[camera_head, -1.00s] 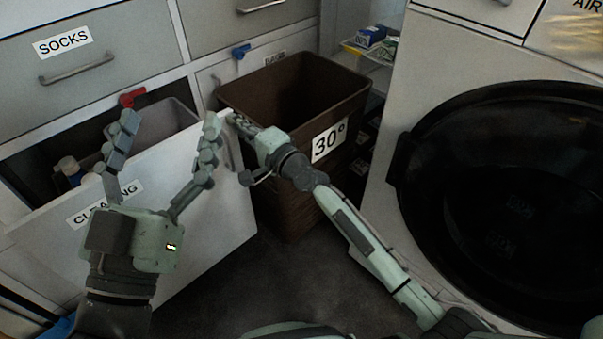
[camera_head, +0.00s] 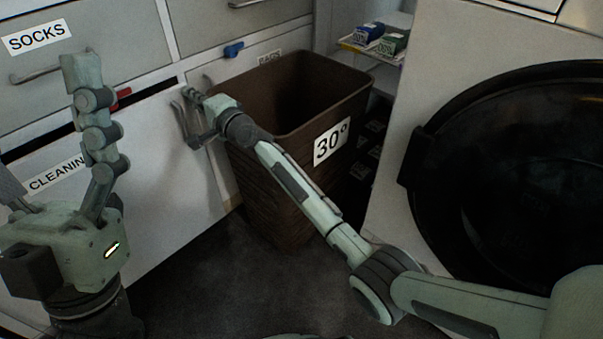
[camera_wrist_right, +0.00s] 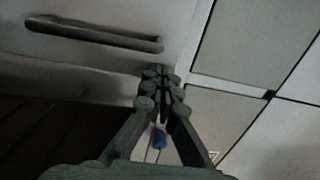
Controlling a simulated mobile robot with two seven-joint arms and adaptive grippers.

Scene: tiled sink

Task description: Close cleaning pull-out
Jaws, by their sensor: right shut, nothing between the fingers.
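The cleaning pull-out (camera_head: 165,180) is a white front panel with a "CLEANING" label. It stands almost flush with the cabinet, with a thin dark gap along its top edge.
A brown basket (camera_head: 270,180) marked "30°" stands right of the pull-out, beneath my right forearm. A red tab (camera_head: 122,97) sits above the panel and a blue one (camera_head: 233,49) farther right. The "SOCKS" drawer (camera_head: 110,45) is above. A black round washer door (camera_head: 510,180) is at right.

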